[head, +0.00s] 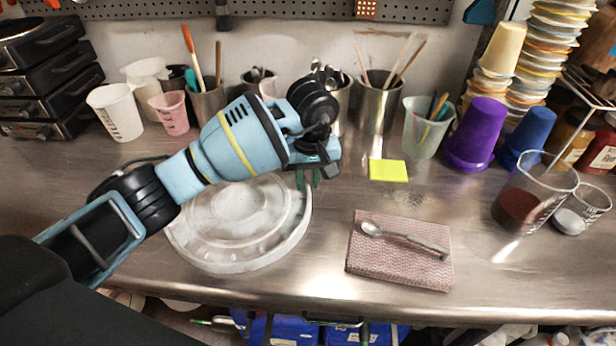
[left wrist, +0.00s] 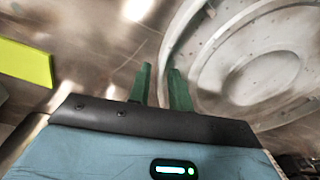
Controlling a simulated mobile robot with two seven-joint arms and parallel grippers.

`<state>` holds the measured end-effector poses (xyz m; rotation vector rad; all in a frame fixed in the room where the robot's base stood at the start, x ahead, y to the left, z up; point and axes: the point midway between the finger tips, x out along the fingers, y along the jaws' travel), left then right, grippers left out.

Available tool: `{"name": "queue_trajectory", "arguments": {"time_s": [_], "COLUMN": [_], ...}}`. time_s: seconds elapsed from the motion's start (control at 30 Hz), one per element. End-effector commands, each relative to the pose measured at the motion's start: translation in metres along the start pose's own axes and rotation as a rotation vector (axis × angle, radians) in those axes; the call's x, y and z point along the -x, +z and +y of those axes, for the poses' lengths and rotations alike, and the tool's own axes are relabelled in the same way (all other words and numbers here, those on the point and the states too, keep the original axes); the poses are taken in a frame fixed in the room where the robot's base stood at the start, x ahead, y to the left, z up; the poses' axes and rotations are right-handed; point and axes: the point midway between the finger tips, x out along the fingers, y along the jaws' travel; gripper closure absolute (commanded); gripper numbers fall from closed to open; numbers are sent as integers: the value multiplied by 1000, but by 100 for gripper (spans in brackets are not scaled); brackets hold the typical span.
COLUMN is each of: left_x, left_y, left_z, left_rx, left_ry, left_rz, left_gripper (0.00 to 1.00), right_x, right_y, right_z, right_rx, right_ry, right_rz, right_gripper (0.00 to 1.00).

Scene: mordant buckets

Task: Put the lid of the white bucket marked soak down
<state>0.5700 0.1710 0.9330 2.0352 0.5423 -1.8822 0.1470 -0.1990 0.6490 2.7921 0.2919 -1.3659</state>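A round white lid (head: 240,240) with raised rings and grey smears lies flat at the left of the metal counter; I cannot tell whether it is fully down. The left wrist view shows part of the lid (left wrist: 270,60). My left gripper (head: 308,179) is at its right edge, fingers pointing down. In the left wrist view its two green fingers (left wrist: 160,80) stand a small gap apart, with the lid's edge at or between them. Whether they press on it is not clear. The bucket marked soak cannot be made out. My right gripper is not in view.
A yellow note (head: 388,170) and a folded pink cloth (head: 400,270) with a spoon (head: 405,239) lie right of the lid. Cups and tool-filled containers line the back. A glass beaker with red liquid (head: 520,205) stands at right. The counter's front edge is close to the lid.

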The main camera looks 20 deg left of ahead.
Motion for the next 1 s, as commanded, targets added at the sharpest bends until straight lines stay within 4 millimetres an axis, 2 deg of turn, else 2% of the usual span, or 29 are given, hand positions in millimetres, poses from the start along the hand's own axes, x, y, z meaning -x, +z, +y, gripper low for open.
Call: {"name": "queue_trajectory", "arguments": {"time_s": [0.3,0.47,0.8,1.0], "left_x": [2,14,79,110], "left_y": [0,-1,-1,-1], "left_z": [0,0,0,0], "left_rx": [-1,0,0,0], "left_ry": [0,1,1,0], "left_rz": [0,2,3,3], "left_gripper": [76,76,76,76], "right_x": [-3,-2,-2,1], "right_y": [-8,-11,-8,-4], "right_z": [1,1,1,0], "right_rx": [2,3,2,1], "right_ry": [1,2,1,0], "right_rz": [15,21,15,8], "right_gripper": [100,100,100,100]}}
